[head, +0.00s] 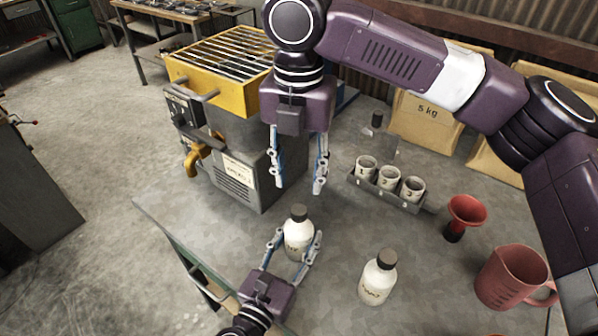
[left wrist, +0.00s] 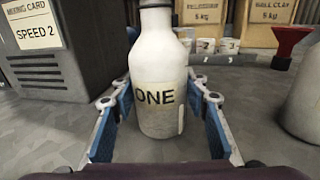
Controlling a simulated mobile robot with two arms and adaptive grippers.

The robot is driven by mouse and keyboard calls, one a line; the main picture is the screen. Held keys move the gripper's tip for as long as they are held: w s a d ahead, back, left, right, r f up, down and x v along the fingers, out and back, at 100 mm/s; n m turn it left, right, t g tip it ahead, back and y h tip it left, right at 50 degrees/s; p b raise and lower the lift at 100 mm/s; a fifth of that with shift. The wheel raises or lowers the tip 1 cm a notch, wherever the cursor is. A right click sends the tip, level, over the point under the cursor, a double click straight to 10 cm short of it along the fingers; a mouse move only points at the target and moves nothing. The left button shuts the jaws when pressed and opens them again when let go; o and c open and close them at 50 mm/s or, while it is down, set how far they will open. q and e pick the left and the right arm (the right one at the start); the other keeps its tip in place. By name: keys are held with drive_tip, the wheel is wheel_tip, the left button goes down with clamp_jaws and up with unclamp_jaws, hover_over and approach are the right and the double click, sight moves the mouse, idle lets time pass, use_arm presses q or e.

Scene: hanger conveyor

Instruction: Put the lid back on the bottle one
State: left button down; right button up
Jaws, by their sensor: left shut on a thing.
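Bottle one (head: 298,241) is a white bottle standing upright on the grey table, and its label reads ONE in the left wrist view (left wrist: 157,60). A dark lid (head: 299,212) shows at the top of its neck in the head view; I cannot tell whether it is screwed tight. My left gripper (head: 292,243) is shut on the bottle's body, one finger on each side. My right gripper (head: 298,185) hangs above and behind the lid, fingers apart, pointing down, with nothing between them.
A second white bottle (head: 376,282) with a dark cap stands to the right. Numbered cups in a rack (head: 412,204), a red funnel (head: 465,213) and a red jug (head: 511,277) are further right. A yellow-topped machine (head: 233,150) stands at the back left.

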sight(299, 209)
idle(0.4)
drive_tip(key=shift+f, duration=4)
